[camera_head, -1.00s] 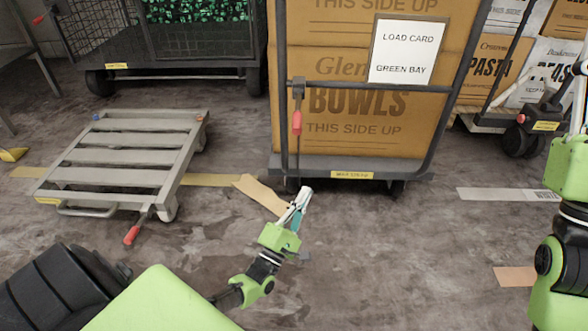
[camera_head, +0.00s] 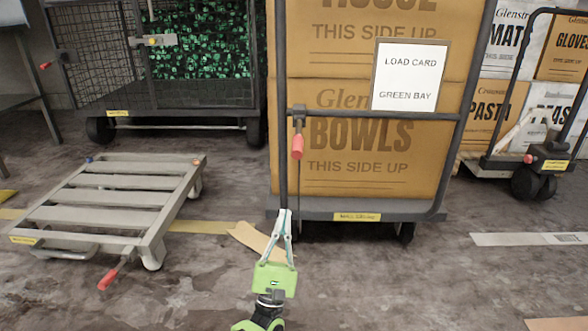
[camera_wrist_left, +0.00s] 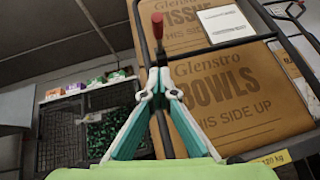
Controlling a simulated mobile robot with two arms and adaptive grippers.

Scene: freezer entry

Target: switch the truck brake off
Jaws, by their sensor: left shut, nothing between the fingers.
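The truck (camera_head: 360,204) is a grey frame carrying stacked brown boxes, with a load card (camera_head: 409,76) reading GREEN BAY. A brake lever with a red grip (camera_head: 297,146) hangs down at its left post. In the left wrist view the red grip (camera_wrist_left: 157,25) shows above the fingertips, apart from them. My left gripper (camera_head: 284,213) is shut and empty, pointing up in front of the truck's lower left corner, below the lever. It also shows in the left wrist view (camera_wrist_left: 160,75). My right gripper is not in view.
A low slatted cart (camera_head: 125,200) with a red-tipped lever (camera_head: 112,275) stands at left. A mesh cage cart (camera_head: 200,95) with green contents stands behind it. Another loaded cart (camera_head: 510,165) stands at right. The floor (camera_head: 420,280) in front of the truck is clear.

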